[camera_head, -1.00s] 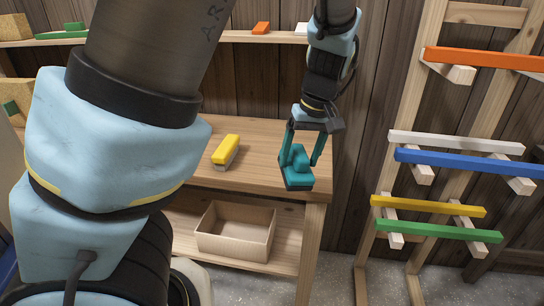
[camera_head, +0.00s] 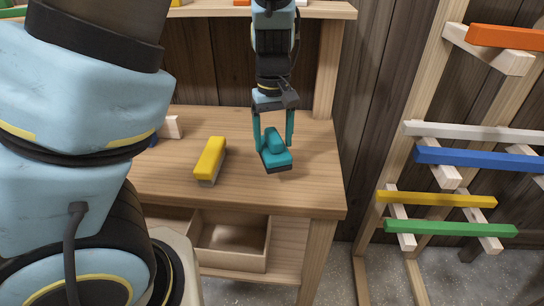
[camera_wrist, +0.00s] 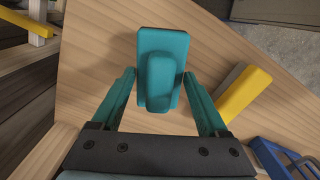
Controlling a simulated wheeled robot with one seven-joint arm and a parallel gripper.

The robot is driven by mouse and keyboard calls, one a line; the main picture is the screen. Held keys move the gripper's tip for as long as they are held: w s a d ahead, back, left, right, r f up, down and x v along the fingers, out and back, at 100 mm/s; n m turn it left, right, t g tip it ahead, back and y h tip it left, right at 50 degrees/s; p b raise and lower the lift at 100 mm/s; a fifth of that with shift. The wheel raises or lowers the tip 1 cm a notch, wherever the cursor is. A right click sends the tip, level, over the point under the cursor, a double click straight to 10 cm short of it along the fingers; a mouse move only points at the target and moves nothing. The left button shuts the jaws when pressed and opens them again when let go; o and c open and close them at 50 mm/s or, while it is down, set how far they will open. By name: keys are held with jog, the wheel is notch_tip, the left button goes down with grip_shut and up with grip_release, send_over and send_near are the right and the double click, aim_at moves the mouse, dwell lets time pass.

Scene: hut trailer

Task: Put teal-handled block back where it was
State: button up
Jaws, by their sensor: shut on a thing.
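The teal-handled block (camera_head: 274,152) has a teal body and grip with a dark underside. My gripper (camera_head: 274,130) points down and is shut on it, over the right part of the wooden workbench (camera_head: 310,190). I cannot tell whether its underside touches the bench top. In the wrist view the block (camera_wrist: 160,60) sits between the two teal fingers of my gripper (camera_wrist: 160,75), its grip facing the camera. The fingers are at its sides.
A yellow-topped block (camera_head: 210,157) stands left of the held block. A white piece (camera_head: 173,127) is further left. An open box (camera_head: 232,240) sits on the shelf below. A rack with coloured bars (camera_head: 465,159) stands at the right. The bench's right front is clear.

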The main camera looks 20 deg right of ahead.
aim_at(273, 155)
notch_tip(273, 155, down, 5)
jog(key=shift+r, duration=0.1)
jog(key=shift+f, duration=0.25)
jog(key=shift+c, duration=0.7)
jog(key=o, duration=1.3)
jog(key=shift+o, duration=0.2)
jog(key=shift+r, duration=0.15)
notch_tip(273, 155, up, 12)
jog(key=shift+w+f, duration=0.1)
jog(key=w+a+f+t, duration=0.1)
jog(key=a+f, duration=0.2)
jog(key=a, duration=2.2)
jog(key=shift+a+m+t, duration=0.2)
jog(key=shift+m+t, duration=0.1)
jog(key=shift+t, duration=0.1)
jog(key=shift+w+f, duration=0.1)
